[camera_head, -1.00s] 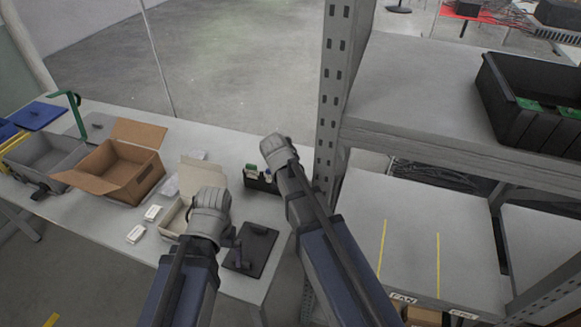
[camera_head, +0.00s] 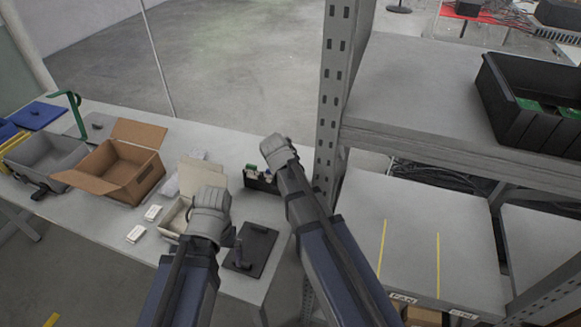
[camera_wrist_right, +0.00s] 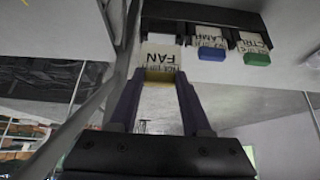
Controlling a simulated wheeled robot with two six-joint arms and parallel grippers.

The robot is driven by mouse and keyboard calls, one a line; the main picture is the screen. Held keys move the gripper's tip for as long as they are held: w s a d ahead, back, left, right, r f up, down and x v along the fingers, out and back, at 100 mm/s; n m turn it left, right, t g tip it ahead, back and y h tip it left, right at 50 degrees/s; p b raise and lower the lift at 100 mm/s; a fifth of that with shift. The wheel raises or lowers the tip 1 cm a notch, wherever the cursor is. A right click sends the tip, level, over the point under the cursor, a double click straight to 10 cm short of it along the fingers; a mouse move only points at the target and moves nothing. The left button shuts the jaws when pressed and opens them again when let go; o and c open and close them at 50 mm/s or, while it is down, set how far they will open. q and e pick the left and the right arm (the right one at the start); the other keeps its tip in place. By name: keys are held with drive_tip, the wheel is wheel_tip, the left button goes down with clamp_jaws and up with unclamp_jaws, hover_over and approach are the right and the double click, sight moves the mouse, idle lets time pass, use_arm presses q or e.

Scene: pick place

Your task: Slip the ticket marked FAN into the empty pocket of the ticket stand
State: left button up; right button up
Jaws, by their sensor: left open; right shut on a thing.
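The ticket marked FAN (camera_wrist_right: 160,56) is white with a yellow end. My right gripper (camera_wrist_right: 160,82) is shut on that yellow end in the right wrist view. The black ticket stand (camera_wrist_right: 205,12) lies just beyond the ticket's far edge; I cannot tell whether the ticket is inside a pocket. Beside it, the stand holds a blue-ended ticket (camera_wrist_right: 211,50) reading LAMP and a green-ended one (camera_wrist_right: 255,47) reading CTRL. In the head view the stand (camera_head: 259,187) is partly hidden by my right arm. My left gripper (camera_head: 238,253) is open over the black plate, mostly hidden behind its wrist.
The black plate (camera_head: 262,240) lies near the table's right end. An open white box (camera_head: 174,217), two small white blocks (camera_head: 153,213), a cardboard box (camera_head: 115,168) and a grey bin (camera_head: 45,155) stand leftward. A metal shelf post (camera_head: 333,90) rises close right of my right arm.

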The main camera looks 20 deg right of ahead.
use_arm(q)
drive_tip(key=shift+f+b, duration=2.25)
drive_tip(key=shift+f, duration=0.05)
use_arm(e)
drive_tip(key=shift+f, duration=2.3)
drive_tip(key=o, duration=1.3)
drive_tip(key=shift+c, duration=0.2)
drive_tip(key=shift+c, duration=0.5)
use_arm(q)
drive_tip(key=shift+r, duration=0.1)
wheel_tip(320, 180, up, 8)
drive_tip(key=p, duration=0.8)
use_arm(e)
wheel_tip(320, 180, up, 8)
use_arm(q)
drive_tip(key=shift+f, duration=0.2)
use_arm(e)
drive_tip(key=shift+f, duration=0.1)
